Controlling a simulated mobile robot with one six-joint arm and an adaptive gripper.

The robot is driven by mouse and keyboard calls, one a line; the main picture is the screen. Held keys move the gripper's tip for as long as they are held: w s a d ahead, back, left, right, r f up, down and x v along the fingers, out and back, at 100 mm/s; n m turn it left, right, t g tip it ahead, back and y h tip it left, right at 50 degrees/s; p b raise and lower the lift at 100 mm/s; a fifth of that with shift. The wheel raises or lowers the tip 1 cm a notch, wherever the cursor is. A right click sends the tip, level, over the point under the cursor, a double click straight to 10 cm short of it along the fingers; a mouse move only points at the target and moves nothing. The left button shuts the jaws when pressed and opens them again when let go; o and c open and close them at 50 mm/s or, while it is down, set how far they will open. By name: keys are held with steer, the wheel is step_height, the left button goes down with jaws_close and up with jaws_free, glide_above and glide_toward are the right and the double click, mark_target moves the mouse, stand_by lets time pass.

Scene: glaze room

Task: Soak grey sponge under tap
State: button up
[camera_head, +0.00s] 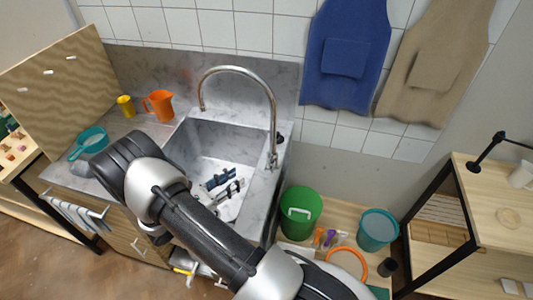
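The tap (273,115) has a tall curved silver spout, arching over the left part of the grey marbled sink (235,135). I cannot make out any water. A dark and silver end piece that looks like my gripper (228,188) is low in the sink, partly hidden by my arm. Its fingers are too small to tell whether they are open or holding something. A small grey block (81,168), possibly the grey sponge, lies on the counter at the left beside my arm; I cannot be sure of it.
An orange jug (159,105), a yellow cup (125,106) and a teal sieve (91,141) stand on the counter (120,125) left of the sink. A green bucket (300,212) and a teal bucket (377,230) stand right of it. My arm crosses the front.

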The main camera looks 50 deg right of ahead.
glide_above(268, 169)
steer(key=shift+b, duration=0.4)
jaws_close()
stand_by(0.3)
stand_by(0.4)
